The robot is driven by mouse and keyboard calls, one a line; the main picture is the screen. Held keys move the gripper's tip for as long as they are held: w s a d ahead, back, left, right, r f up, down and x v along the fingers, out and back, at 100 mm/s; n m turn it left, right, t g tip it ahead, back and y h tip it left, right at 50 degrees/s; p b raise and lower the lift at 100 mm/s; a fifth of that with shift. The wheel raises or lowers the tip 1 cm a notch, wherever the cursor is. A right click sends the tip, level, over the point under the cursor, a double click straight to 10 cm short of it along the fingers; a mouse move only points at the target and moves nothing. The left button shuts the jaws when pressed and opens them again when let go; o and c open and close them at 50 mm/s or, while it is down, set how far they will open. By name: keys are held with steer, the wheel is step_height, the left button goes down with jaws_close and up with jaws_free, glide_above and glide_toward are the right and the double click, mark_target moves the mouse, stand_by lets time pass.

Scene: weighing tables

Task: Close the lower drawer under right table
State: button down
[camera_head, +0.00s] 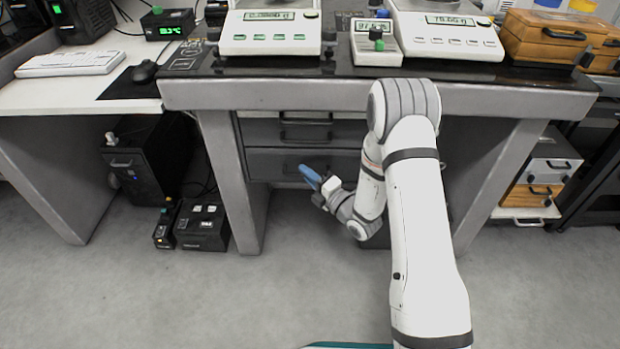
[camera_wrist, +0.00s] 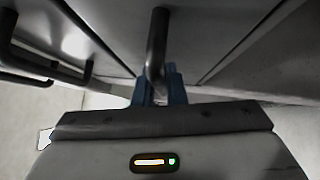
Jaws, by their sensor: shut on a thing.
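The lower drawer (camera_head: 268,163) has a dark grey front under the right table (camera_head: 240,95), below another drawer (camera_head: 262,131). Its front looks roughly in line with the one above; I cannot tell whether a small gap is left. In the wrist view my gripper (camera_wrist: 160,88) is shut on the black bar handle (camera_wrist: 157,45), which runs between the fingers. The drawer front (camera_wrist: 125,25) fills the background there. In the head view the handle is mostly hidden behind the fingers.
Scales (camera_head: 270,30) stand on the tabletop. A table leg (camera_head: 232,180) is left of the drawers and another (camera_head: 497,180) is to the right. A black computer case (camera_head: 150,160) and small black boxes (camera_head: 202,226) stand on the floor at left. The floor before the drawers is clear.

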steer(key=c, duration=1.8)
jaws_free()
steer(key=shift+w+d, duration=0.3)
steer(key=o, duration=0.3)
steer(key=shift+s+a, duration=0.1)
steer(key=shift+s+d+f, duration=0.2)
steer(key=shift+d, duration=0.05)
steer(key=v, duration=0.3)
steer(key=p+v, duration=0.1)
steer(key=v, duration=0.3)
steer(key=shift+s+r, duration=0.1)
steer(key=shift+r, duration=0.15)
